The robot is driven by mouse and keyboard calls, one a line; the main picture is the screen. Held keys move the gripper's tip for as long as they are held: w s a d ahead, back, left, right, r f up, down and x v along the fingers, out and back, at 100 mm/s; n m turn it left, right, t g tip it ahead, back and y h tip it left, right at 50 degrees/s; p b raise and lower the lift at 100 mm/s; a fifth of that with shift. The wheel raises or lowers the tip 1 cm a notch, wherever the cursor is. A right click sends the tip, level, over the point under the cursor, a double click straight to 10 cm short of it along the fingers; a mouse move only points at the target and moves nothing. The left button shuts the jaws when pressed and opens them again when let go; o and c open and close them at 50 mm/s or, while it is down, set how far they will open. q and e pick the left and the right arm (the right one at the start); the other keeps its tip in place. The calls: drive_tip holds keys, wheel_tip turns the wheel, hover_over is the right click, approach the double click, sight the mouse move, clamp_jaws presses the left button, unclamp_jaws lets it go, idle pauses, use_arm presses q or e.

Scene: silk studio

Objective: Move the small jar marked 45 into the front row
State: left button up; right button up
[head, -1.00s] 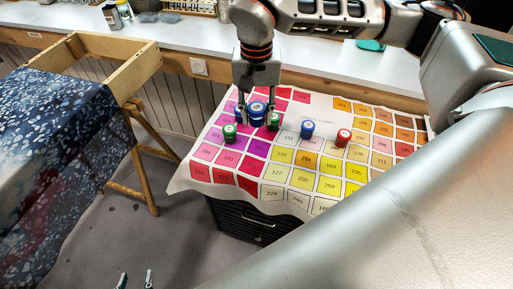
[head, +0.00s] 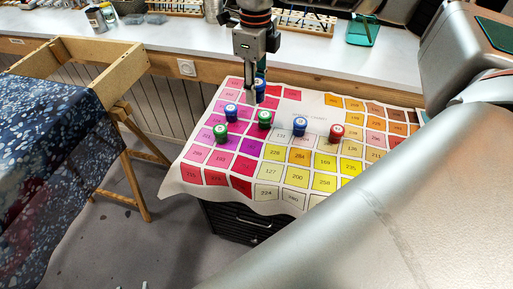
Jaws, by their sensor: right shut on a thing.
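My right gripper (head: 254,98) is shut on a small blue-lidded jar (head: 260,86) over the back part of the colour chart cloth (head: 312,112); its fingers partly hide the jar. Another blue jar (head: 231,110) stands left of it and nearer. A green jar (head: 220,133) stands at the left, a second green jar (head: 264,118) in front of the gripper, then a blue jar (head: 300,124) and a red jar (head: 337,132) to the right. The lid numbers are too small to read. Only specks of what may be my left gripper (head: 145,285) show at the bottom edge.
The cloth's near part, with yellow and red squares, is bare of jars. A long white counter (head: 300,52) with racks and a teal container (head: 362,32) runs behind. A wooden frame with dark speckled fabric (head: 55,130) stands left. My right arm covers the lower right.

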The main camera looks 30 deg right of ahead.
sight(256, 147)
drive_tip(key=shift+f, duration=0.15)
drive_tip(key=shift+m, duration=0.3)
wheel_tip(256, 147, down, 20)
drive_tip(key=shift+r+b, duration=0.2)
drive_tip(key=shift+b, duration=0.6)
drive_tip(key=shift+f, duration=0.15)
drive_tip(key=o, duration=1.1)
wheel_tip(256, 147, up, 12)
drive_tip(key=shift+d+r+p, duration=0.1)
drive_tip(key=shift+r+p, duration=0.05)
drive_tip(key=shift+p, duration=0.35)
